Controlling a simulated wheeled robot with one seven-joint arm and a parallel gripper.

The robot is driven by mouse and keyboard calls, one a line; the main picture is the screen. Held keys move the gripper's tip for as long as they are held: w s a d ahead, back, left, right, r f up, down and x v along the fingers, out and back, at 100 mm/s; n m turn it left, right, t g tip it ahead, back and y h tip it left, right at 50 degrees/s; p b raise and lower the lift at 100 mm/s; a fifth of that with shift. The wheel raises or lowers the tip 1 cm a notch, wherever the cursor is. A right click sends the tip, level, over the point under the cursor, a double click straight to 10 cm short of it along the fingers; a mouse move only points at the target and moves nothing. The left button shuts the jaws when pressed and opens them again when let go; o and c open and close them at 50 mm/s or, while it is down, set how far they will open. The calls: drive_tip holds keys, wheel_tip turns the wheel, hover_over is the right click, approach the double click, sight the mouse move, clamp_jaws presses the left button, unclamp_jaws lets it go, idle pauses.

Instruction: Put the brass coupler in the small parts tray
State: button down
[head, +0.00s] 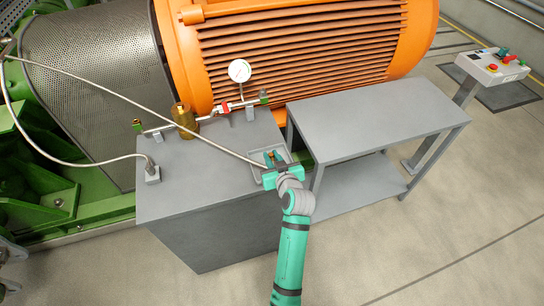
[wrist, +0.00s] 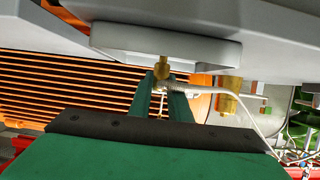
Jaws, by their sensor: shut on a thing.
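The brass coupler (wrist: 162,68) shows as a small brass piece at my fingertips in the wrist view. My gripper (wrist: 165,85) is shut on it. In the head view my gripper (head: 273,160) is at the right side of the grey cabinet top, over the small grey tray (head: 256,176). In the wrist view what appears to be the tray's rim (wrist: 120,42) lies just past the coupler. I cannot tell whether the coupler touches the tray. The tray's inside is mostly hidden by my gripper.
A pale hose (head: 190,132) crosses the cabinet top (head: 200,180) to my gripper; its metal end (wrist: 185,88) lies by my fingers. A pipe with a larger brass fitting (head: 183,121) and gauge (head: 239,70) stands behind. A grey table (head: 375,115) is at right.

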drive_tip(key=shift+f, duration=0.15)
drive_tip(key=c, duration=1.6)
unclamp_jaws()
drive_tip(key=shift+o, duration=0.2)
drive_tip(key=v, duration=1)
drive_tip(key=shift+s, duration=0.35)
drive_tip(key=shift+d, duration=0.15)
